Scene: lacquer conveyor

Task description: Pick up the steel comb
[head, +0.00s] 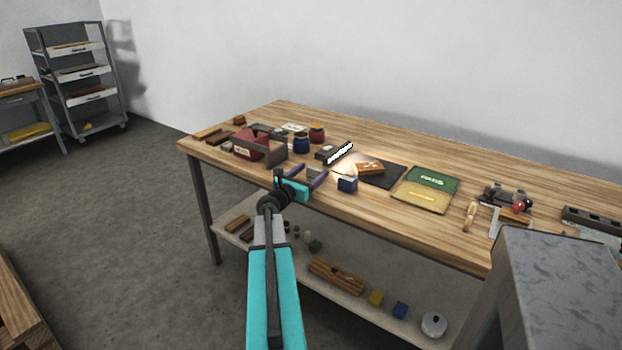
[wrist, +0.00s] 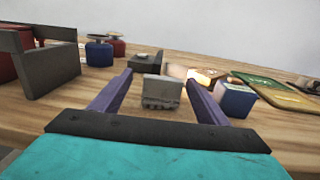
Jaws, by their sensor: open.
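A small grey metal block with notched, tooth-like marks along its lower front edge, which looks like the steel comb (wrist: 162,92), stands on the wooden table in the wrist view. In the head view the comb (head: 314,174) is small and partly hidden by my gripper. My gripper (head: 318,171) is open, low over the table's front left part. In the wrist view its two purple fingers (wrist: 160,78) lie on either side of the comb, with a gap on both sides. I cannot tell whether the fingertips reach past it.
A blue box (wrist: 235,98) stands close to the right finger. A grey holder (head: 262,153) with a red thing stands left. Green and yellow sheets (head: 426,188) lie right.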

